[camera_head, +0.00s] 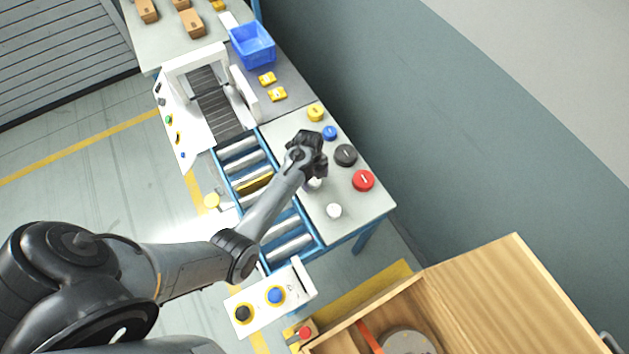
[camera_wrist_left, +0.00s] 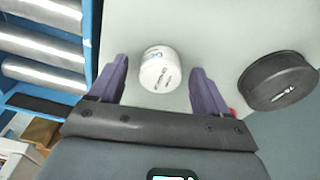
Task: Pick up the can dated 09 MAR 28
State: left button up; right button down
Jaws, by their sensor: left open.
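My left gripper (camera_head: 310,160) is over the pale bench top beside the roller conveyor in the head view. In the left wrist view it is open, with dark purple fingers on either side of a white can (camera_wrist_left: 160,70). Small dark print shows on this can, but it is too blurred for me to read a date. In the head view one white can (camera_head: 314,184) is partly hidden under the gripper. A second white can (camera_head: 334,210) stands nearer the front of the bench. My right gripper is not in view.
A black disc (camera_head: 346,155), also in the wrist view (camera_wrist_left: 278,80), lies right of the gripper. Red (camera_head: 363,181), blue (camera_head: 330,132) and yellow (camera_head: 315,113) discs are nearby. The roller conveyor (camera_head: 238,150) runs left of the bench. A wooden crate (camera_head: 470,290) stands at lower right.

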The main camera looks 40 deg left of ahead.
pick_arm(q)
jog(key=c, duration=1.1)
jog(key=shift+c, duration=0.2)
jog(key=shift+r, duration=0.2)
